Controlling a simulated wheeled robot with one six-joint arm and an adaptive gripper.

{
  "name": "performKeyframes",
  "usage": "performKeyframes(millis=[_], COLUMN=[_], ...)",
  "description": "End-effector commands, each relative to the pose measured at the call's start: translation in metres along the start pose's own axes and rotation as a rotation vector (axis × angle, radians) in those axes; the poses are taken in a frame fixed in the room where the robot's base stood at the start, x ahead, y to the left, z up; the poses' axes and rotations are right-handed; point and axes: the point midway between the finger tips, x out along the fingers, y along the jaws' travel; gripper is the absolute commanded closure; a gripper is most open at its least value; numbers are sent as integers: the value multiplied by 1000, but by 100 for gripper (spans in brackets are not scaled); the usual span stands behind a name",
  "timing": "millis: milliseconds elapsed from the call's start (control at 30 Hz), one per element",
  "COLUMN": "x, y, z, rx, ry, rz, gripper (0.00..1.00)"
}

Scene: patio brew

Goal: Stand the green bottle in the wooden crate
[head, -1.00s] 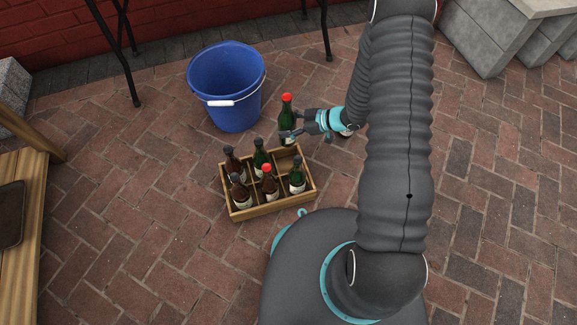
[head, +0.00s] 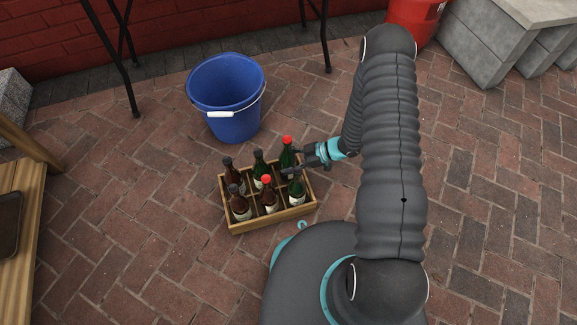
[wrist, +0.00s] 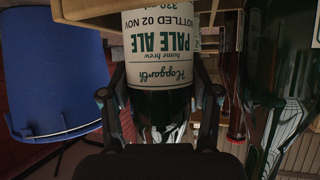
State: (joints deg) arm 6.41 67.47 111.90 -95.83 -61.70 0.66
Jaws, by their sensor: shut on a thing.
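The green bottle (head: 287,158) has a red cap and a cream Pale Ale label. It is upright at the back right compartment of the wooden crate (head: 270,222). My gripper (head: 288,163) is shut on it from the right, below the neck. In the wrist view, which is upside down, the green bottle (wrist: 160,100) is between my fingers, and the crate's wood (wrist: 85,10) crosses near its lower end. Its base is hidden, so I cannot tell whether it touches the crate's floor.
Several other bottles stand in the crate, including a brown one with a red cap (head: 268,195) and a dark-capped green one (head: 296,190) in front of my gripper. A blue bucket (head: 228,100) stands behind the crate. A red cylinder (head: 415,20) is at the back.

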Motion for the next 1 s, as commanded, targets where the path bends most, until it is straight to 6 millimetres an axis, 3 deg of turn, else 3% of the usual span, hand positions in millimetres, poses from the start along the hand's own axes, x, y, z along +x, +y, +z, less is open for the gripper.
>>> performKeyframes(millis=[167, 567, 600, 633, 1000], x=[11, 13, 14, 13, 12], y=[0, 0, 0, 0, 0], z=[20, 25, 25, 25, 22], rx=[1, 0, 1, 0, 0], ry=[1, 1, 0, 0, 0], rz=[0, 0, 0, 0, 0], gripper=[100, 100, 36, 28, 28])
